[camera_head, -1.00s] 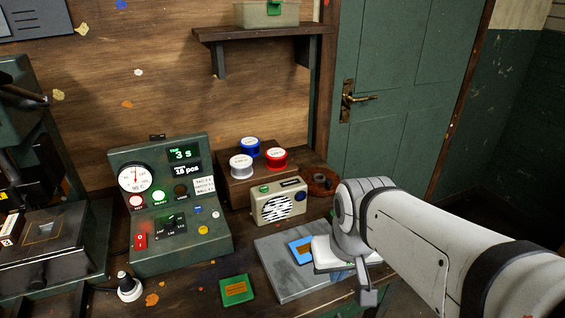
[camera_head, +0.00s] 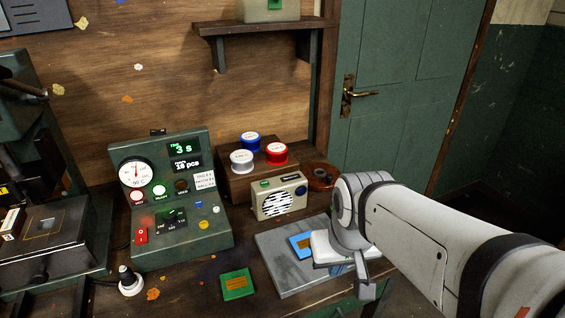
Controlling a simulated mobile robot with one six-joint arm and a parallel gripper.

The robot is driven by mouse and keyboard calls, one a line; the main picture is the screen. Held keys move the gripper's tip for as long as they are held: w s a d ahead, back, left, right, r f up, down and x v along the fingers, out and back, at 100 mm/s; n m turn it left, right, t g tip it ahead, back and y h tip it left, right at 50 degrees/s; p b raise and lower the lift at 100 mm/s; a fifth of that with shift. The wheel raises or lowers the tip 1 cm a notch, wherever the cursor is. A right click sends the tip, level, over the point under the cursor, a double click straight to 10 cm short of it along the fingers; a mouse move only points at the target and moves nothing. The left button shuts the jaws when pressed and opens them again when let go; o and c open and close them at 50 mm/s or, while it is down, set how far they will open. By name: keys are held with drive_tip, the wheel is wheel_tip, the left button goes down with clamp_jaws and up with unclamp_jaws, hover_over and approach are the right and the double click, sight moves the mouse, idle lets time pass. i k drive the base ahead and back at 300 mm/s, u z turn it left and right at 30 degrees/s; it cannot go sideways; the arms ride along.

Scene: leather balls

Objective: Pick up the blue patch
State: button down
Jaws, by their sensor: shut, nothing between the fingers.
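The blue patch (camera_head: 300,244) lies flat on a grey metal plate (camera_head: 284,268) on the workbench. It has an orange-brown middle, and its right side is partly covered by my gripper. My gripper (camera_head: 328,251) is white and sits low over the plate, just right of the patch. It is shut and holds nothing; its fingertips are hard to make out. A bit of blue shows beneath it, but I cannot tell what it is. A green patch (camera_head: 237,285) lies on the bench left of the plate.
A small radio (camera_head: 279,197) stands behind the plate. Blue, white and red spools sit on a wooden box (camera_head: 235,184) behind it. A green control panel (camera_head: 180,238) stands to the left. Bare bench shows around the green patch.

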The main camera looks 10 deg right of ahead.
sight(299, 242)
drive_tip(key=u, duration=1.1)
drive_tip(key=k, duration=1.3)
drive_tip(key=z, duration=0.5)
drive_tip(key=i, duration=1.05)
drive_tip(key=z, duration=0.1)
